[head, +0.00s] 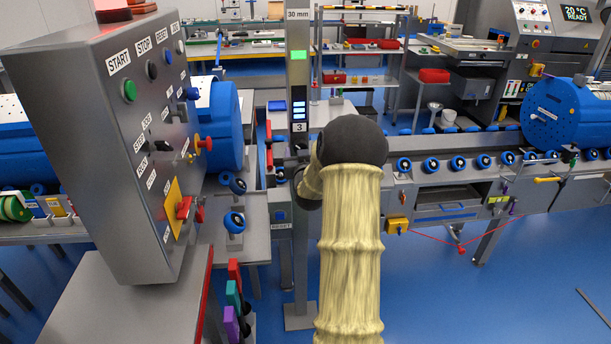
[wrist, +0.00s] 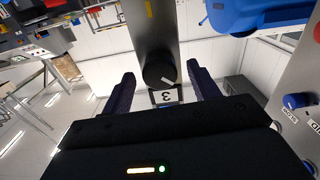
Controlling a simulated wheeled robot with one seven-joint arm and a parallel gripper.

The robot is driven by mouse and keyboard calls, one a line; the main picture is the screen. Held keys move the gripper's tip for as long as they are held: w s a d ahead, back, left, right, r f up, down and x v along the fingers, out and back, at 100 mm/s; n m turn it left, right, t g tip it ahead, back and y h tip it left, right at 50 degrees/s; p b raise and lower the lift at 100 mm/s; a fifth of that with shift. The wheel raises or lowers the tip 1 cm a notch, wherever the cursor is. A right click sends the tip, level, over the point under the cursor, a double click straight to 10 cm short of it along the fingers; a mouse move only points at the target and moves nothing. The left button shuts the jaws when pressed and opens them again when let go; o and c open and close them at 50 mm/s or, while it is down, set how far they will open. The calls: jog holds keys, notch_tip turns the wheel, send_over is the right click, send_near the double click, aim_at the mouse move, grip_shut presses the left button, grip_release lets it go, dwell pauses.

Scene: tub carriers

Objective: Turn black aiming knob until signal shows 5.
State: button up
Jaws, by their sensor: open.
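The black aiming knob (wrist: 159,70) sits on a grey post in the wrist view, with a short white mark at its lower right edge. My gripper (wrist: 160,76) is open, with one dark finger on each side of the knob and visible gaps between. A plate reading 3 (wrist: 166,97) shows upside down beside the knob. In the head view the post (head: 298,75) carries a signal of lit blue bars (head: 299,110) with a 3 (head: 299,127) below it. My arm hides the knob and my fingers there.
A grey control box (head: 120,130) with buttons and knobs stands close on the left. A roller conveyor (head: 450,175) runs to the right, with a blue drum (head: 565,115) on it. A green light (head: 299,55) is lit on the post. Blue floor (head: 450,290) is free at front right.

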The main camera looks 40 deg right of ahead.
jog(key=b+v, duration=0.3)
jog(key=v, duration=1.3)
jog(key=shift+w, duration=0.1)
jog(key=s+a+f+n+g+y+p, duration=0.1)
jog(key=a+n+g+y+p, duration=0.4)
jog(key=a, duration=1.2)
jog(key=s+a+r+g+y+p, duration=0.1)
jog(key=s+a+g+y+p, duration=0.3)
jog(key=s+a+g+p, duration=0.3)
jog(key=s+a, duration=0.5)
jog(key=s, duration=0.1)
jog(key=shift+s+n+g, duration=0.2)
jog(key=shift+n+g, duration=0.1)
jog(key=shift+g, duration=0.1)
